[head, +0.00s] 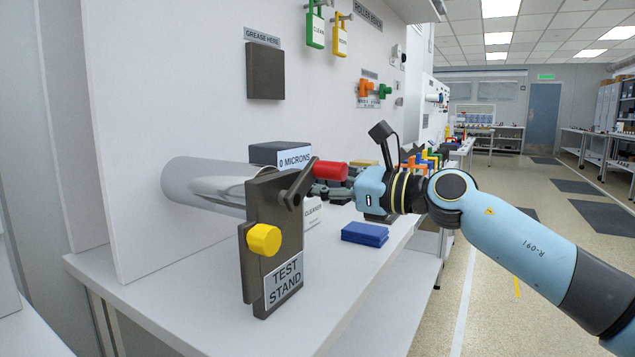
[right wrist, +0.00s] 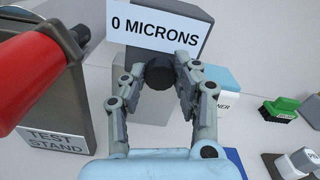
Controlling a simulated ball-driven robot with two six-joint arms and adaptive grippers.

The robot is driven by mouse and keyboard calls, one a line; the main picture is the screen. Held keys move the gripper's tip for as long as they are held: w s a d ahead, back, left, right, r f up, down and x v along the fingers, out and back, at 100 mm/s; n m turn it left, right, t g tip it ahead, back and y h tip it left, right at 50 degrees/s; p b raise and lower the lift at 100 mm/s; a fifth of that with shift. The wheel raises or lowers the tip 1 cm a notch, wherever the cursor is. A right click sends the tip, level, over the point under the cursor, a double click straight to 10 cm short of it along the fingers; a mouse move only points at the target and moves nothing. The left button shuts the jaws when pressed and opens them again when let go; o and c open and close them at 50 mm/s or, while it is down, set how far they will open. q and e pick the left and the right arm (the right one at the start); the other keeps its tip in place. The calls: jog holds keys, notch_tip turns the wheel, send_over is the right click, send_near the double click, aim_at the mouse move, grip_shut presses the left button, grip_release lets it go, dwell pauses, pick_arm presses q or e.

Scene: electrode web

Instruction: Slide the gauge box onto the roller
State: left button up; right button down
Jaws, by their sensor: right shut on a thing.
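The gauge box (head: 277,152) is a dark grey block with a white "0 MICRONS" label. It shows at the top of the right wrist view (right wrist: 158,27), with a dark round knob (right wrist: 160,74) on its near face. My right gripper (head: 318,188) is shut on this knob, one finger on each side in the right wrist view (right wrist: 158,66). The roller (head: 203,181) is a shiny metal cylinder lying level behind the test stand. The box appears beside its right end; whether they touch is hidden. My left gripper is not in view.
The dark test stand (head: 272,215) with a yellow knob (head: 264,239) stands in front of the roller. A red handle (head: 330,170) on its arm passes close to my right gripper. Blue pads (head: 365,234) lie on the white bench, whose front is clear (head: 200,300).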

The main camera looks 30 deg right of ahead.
jog(key=shift+s+a+f+p, duration=0.1)
jog(key=shift+s+a+p, duration=0.3)
jog(key=shift+a+p, duration=0.2)
jog(key=shift+s+a+p, duration=0.35)
jog(key=shift+a+p, duration=0.1)
jog(key=shift+a, duration=0.15)
jog(key=c, duration=1)
grip_release()
jog(key=shift+s+a, duration=0.1)
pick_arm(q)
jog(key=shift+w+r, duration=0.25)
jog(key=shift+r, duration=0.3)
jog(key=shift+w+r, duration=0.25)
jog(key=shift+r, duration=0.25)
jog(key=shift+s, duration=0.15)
